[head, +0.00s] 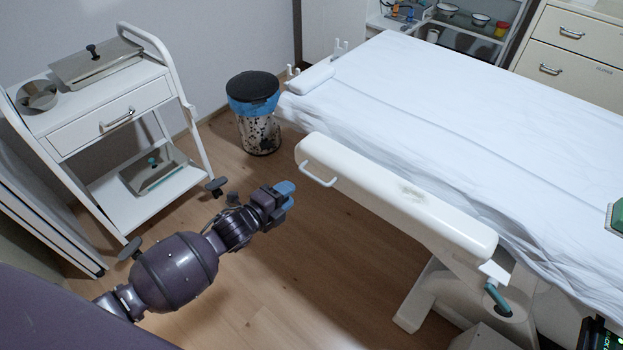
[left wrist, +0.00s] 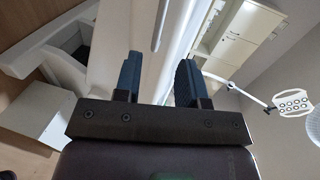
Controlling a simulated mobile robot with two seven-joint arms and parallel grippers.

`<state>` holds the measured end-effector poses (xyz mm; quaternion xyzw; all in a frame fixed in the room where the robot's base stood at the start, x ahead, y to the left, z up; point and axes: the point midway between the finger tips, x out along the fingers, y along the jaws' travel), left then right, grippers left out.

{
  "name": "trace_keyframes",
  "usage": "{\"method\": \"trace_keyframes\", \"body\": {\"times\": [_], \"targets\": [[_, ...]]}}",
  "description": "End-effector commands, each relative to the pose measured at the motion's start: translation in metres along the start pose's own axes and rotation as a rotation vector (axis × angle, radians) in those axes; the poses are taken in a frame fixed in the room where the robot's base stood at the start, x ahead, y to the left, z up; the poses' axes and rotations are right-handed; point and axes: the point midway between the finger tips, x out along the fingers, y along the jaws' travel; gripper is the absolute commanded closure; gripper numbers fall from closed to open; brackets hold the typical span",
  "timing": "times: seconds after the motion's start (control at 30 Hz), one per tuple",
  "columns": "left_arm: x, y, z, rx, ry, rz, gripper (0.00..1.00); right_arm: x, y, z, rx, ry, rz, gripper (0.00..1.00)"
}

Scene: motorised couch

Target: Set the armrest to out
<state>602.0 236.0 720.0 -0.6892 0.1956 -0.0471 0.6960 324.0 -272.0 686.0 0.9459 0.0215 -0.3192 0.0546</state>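The armrest (head: 400,195) is a long white padded bar beside the couch (head: 450,110), running along its near side. A white loop handle (head: 318,175) sticks out at its far left end. A teal-gripped lever (head: 497,298) sits below its near right end. My left gripper (head: 286,193), with blue fingertips, is just left of and below the handle, apart from it in the picture. In the left wrist view its two fingers (left wrist: 159,80) stand apart with nothing held between them. A white bar shows beyond the fingers; I cannot tell which part it is. My right gripper is not in view.
A white trolley (head: 100,110) with a drawer stands at the left. A pedal bin (head: 257,115) stands behind my gripper. Drawers (head: 570,50) and a shelf cart (head: 470,38) are at the back right.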

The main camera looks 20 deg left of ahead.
Motion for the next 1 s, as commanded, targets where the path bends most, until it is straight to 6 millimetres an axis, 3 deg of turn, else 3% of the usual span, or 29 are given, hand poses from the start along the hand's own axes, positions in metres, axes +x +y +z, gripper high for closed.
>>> {"method": "trace_keyframes", "body": {"times": [0.27, 0.6, 0.8, 1.0], "targets": [[0.017, 0.002, 0.000, 0.027, 0.000, 0.002, 0.63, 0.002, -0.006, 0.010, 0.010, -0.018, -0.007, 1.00], [0.071, 0.005, -0.001, 0.023, 0.000, 0.006, 0.63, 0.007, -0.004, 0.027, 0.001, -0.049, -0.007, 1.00], [0.096, 0.004, -0.001, 0.023, -0.001, 0.005, 0.63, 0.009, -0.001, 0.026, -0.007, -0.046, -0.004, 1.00], [0.106, 0.002, 0.000, 0.023, -0.001, 0.003, 0.63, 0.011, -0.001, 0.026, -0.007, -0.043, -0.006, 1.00]]}}
